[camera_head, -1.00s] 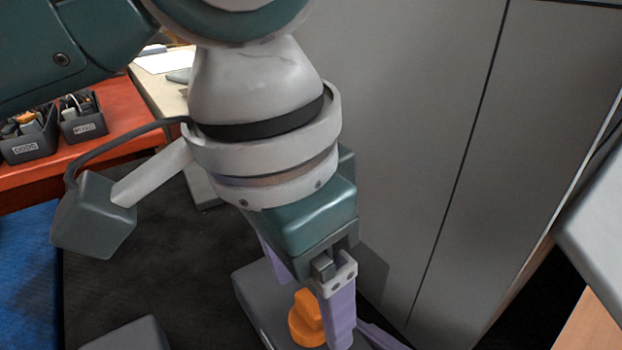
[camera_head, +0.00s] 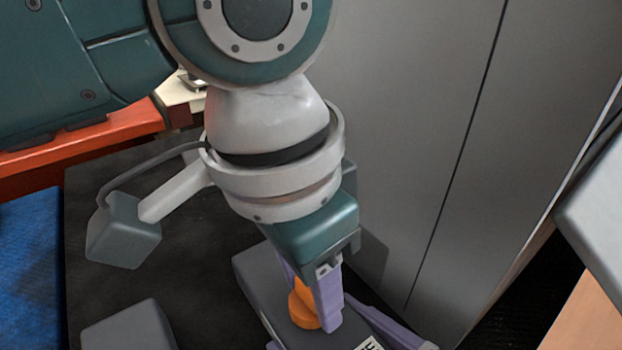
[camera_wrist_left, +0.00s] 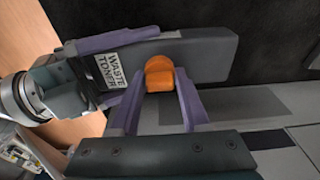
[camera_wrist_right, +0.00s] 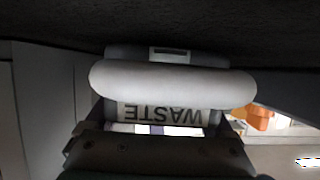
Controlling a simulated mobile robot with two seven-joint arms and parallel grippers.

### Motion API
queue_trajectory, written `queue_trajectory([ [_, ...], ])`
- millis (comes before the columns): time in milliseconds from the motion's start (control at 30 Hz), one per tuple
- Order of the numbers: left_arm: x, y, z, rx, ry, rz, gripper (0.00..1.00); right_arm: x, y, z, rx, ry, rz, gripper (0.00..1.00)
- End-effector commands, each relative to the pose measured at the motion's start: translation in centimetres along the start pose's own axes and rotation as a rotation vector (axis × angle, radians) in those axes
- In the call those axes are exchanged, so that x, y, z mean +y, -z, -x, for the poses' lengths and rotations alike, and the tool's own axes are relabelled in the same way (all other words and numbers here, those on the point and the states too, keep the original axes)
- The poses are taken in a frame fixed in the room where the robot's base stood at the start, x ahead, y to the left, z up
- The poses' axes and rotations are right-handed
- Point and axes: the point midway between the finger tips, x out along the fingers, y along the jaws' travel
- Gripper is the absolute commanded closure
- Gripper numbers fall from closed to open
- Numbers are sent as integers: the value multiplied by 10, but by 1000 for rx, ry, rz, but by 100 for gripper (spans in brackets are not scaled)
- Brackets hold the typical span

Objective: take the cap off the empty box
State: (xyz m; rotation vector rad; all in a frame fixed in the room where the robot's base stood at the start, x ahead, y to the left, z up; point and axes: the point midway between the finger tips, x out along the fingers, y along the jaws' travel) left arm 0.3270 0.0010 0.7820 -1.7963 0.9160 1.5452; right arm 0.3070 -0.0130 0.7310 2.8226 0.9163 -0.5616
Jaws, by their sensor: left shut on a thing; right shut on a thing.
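The box (camera_head: 262,277) is a dark grey block with a white label reading "WASTE TONER" in the left wrist view (camera_wrist_left: 205,57). An orange cap (camera_head: 301,312) sits at its top face; the cap also shows in the left wrist view (camera_wrist_left: 160,74). My left gripper (camera_head: 310,307) comes down from above, shut on the cap with one purple finger on each side. My right gripper (camera_head: 396,332) is shut on the box near its label, at the lower right. In the right wrist view the box's labelled face (camera_wrist_right: 165,113) lies between the fingers. The cap's far side is hidden.
A grey cabinet (camera_head: 420,120) stands close behind and right of the left gripper. A grey block (camera_head: 130,328) is at the lower left. A red table edge (camera_head: 80,142) and blue surface (camera_head: 28,260) lie left. Dark floor (camera_head: 200,270) is clear between.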

Motion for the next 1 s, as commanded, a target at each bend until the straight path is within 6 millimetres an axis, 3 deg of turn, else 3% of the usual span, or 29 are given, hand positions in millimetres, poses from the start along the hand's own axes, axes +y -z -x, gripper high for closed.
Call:
queue_trajectory([
  [267,0,0,0,0,1,0,100,0,0,0,0,0,0,100],
  [1000,0,0,1,0,1,0,100,0,0,0,0,0,0,100],
])
